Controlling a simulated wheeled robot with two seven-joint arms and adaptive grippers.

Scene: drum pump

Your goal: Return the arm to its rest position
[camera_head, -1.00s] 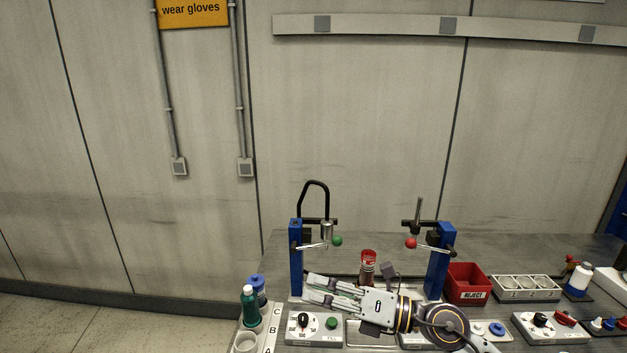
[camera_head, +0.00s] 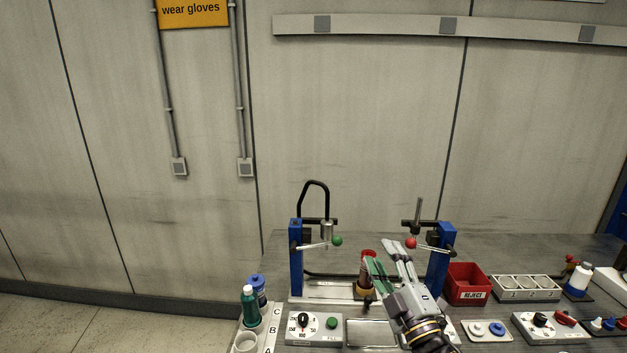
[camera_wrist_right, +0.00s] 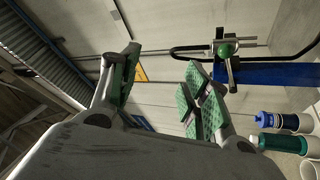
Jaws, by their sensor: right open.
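My right gripper (camera_head: 388,254) is open and points away from me over the bench, in front of the right blue stand. Its green-padded fingers show spread and empty in the right wrist view (camera_wrist_right: 160,90). A dark bottle with a red top (camera_head: 367,270) stands just left of the fingers, partly hidden by them; I cannot tell whether they touch. My left gripper is not in view.
Left blue stand (camera_head: 296,258) and right blue stand (camera_head: 437,272) flank the fingers. A red reject bin (camera_head: 467,284) and a white tray (camera_head: 525,288) stand to the right. Green bottle (camera_head: 249,307) and dial box (camera_head: 314,328) are at left. The air above is clear.

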